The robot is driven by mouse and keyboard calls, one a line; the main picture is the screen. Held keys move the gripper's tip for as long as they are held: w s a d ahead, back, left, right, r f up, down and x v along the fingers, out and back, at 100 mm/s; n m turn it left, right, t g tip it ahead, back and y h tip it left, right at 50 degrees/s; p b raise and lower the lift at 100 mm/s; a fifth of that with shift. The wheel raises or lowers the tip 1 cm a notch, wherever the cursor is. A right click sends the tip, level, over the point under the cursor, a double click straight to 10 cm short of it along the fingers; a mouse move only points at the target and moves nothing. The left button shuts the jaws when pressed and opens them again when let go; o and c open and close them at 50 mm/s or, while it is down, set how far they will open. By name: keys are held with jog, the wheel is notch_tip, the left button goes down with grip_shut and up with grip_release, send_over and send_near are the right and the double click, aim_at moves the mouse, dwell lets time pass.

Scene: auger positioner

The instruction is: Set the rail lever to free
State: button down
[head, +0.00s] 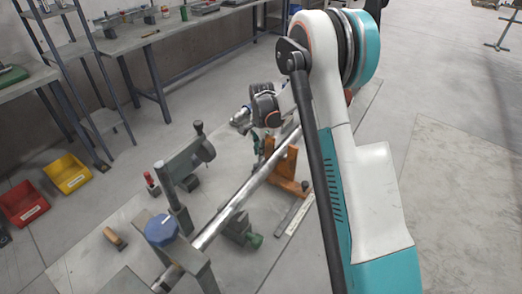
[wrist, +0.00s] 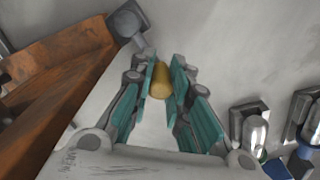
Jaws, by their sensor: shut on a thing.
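In the wrist view, my gripper (wrist: 161,78) has its teal-lined fingers on both sides of a yellow-brown rounded knob (wrist: 160,80). The knob appears to be the grip of the rail lever; the rest of the lever is hidden, so its setting cannot be told. In the head view, my gripper (head: 257,148) is low beside the orange stand (head: 287,168), and its fingertips and the knob are too small to make out. The stand's rusty orange arm (wrist: 55,62) shows at the left of the wrist view, apart from the fingers.
A long metal bar (head: 232,205) runs diagonally past the stand. A grey upright with a side arm (head: 180,165) and a blue-topped post (head: 160,229) stand to the left. Silver-ended fittings (wrist: 255,133) lie right of my fingers. Yellow (head: 66,173) and red (head: 23,203) bins are farther left.

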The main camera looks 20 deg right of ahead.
jog(key=c, duration=1.5)
grip_release()
jog(key=shift+o, duration=0.2)
notch_tip(320, 180, up, 12)
